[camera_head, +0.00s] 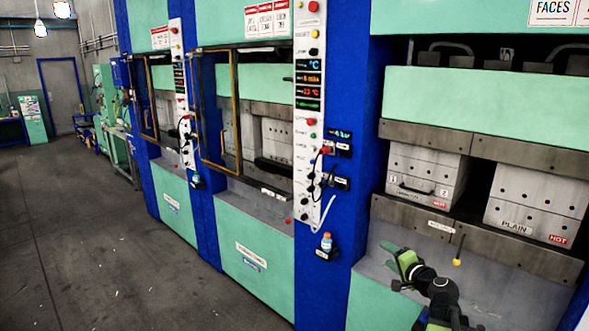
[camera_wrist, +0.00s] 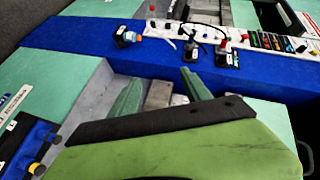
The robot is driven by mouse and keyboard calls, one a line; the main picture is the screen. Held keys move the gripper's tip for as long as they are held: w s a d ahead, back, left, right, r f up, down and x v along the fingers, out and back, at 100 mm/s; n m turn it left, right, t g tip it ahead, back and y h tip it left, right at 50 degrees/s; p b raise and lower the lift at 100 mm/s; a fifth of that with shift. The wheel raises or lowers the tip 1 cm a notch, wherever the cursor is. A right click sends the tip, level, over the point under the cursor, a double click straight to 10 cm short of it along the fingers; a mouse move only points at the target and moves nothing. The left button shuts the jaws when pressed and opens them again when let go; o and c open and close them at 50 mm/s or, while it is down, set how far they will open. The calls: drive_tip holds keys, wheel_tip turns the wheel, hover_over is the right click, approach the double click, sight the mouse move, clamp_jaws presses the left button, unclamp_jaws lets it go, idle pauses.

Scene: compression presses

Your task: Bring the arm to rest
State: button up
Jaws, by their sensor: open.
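My gripper (camera_head: 388,255) is low at the right in the head view, in front of the grey ledge (camera_head: 505,293) of the nearest press. Its green fingers point left, toward the blue column. In the wrist view my gripper (camera_wrist: 162,92) shows two green fingers spread apart. Nothing is seen held between them. My black and green arm (camera_head: 440,290) reaches in from the bottom edge of the head view.
The nearest press holds two white mould blocks, one (camera_head: 425,175) at left and one marked PLAIN (camera_head: 535,200). A small bottle (camera_head: 326,242) sits on the blue column, below the control panel (camera_head: 308,110). The grey floor (camera_head: 110,240) at left is open.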

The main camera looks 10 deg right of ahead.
drive_tip(key=s+a+f+n+g+y+b, duration=0.1)
drive_tip(key=s+a+f+n+g, duration=0.25)
drive_tip(key=a, duration=0.65)
drive_tip(key=a+f+n+g+y, duration=0.15)
drive_tip(key=a+f+n, duration=0.35)
drive_tip(key=a, duration=0.5)
drive_tip(key=s+a+f+n+g+y+b, duration=0.15)
drive_tip(key=a+f+g, duration=0.35)
drive_tip(key=a, duration=0.6)
drive_tip(key=s+d+f+n+g+h, duration=0.2)
drive_tip(key=s+d+f+g+h, duration=0.3)
drive_tip(key=s, duration=0.7)
drive_tip(key=d+f+h, duration=0.1)
drive_tip(key=d+f, duration=0.1)
drive_tip(key=d, duration=0.1)
drive_tip(key=shift+s+n, duration=0.2)
drive_tip(key=shift+n, duration=0.2)
drive_tip(key=shift+s, duration=0.1)
drive_tip(key=shift+c, duration=0.2)
